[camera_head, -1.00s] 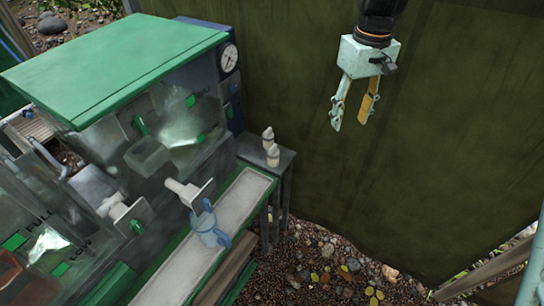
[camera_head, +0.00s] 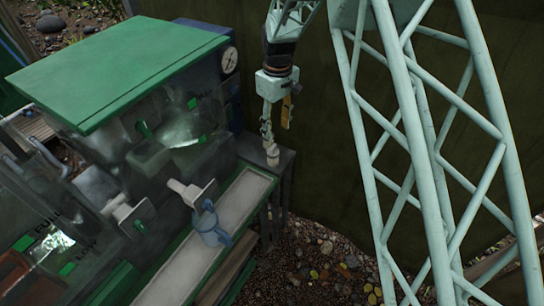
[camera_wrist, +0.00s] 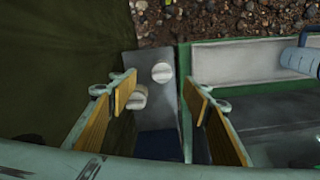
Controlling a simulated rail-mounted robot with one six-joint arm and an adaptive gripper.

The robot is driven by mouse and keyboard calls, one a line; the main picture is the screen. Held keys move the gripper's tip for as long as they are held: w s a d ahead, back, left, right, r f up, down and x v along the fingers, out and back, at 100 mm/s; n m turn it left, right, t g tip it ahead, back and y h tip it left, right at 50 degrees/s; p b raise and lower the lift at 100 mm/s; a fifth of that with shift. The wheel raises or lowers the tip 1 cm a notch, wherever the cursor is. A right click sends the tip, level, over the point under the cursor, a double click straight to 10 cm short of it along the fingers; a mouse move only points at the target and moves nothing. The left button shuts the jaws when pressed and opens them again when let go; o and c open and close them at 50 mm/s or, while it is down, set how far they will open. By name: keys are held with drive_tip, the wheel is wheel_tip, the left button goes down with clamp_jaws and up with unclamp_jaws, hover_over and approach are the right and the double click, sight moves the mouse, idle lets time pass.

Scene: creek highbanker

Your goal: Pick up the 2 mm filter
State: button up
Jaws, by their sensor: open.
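Two small white capped pieces stand on a small grey side table (camera_head: 283,160); no size mark is readable, so I cannot tell which is the 2 mm filter. In the head view the nearer white piece (camera_head: 272,156) shows just below my gripper (camera_head: 276,124); the other is mostly hidden behind a finger. In the wrist view one white piece (camera_wrist: 162,73) lies between the open fingers of my gripper (camera_wrist: 160,95), and the other white piece (camera_wrist: 138,98) is close to the left finger. My gripper is open, empty and pointing down above the table.
The green-topped machine (camera_head: 120,70) with a pressure gauge (camera_head: 230,60) stands left of the side table. A dark green wall (camera_head: 325,130) is close behind the arm. Gravel lies below.

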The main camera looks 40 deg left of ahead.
sight(273, 147)
drive_tip(key=shift+s+a+f, duration=0.25)
drive_tip(key=shift+a+f, duration=0.15)
drive_tip(key=shift+a, duration=0.15)
drive_tip(key=shift+f, duration=0.1)
drive_tip(key=shift+f+b, duration=0.4)
drive_tip(key=shift+f, duration=3.8)
drive_tip(key=shift+f, duration=0.1)
drive_tip(key=shift+f+b, duration=0.3)
drive_tip(key=shift+f, duration=2.2)
drive_tip(key=shift+c, duration=0.5)
drive_tip(key=c, duration=1)
drive_tip(key=shift+o, duration=0.2)
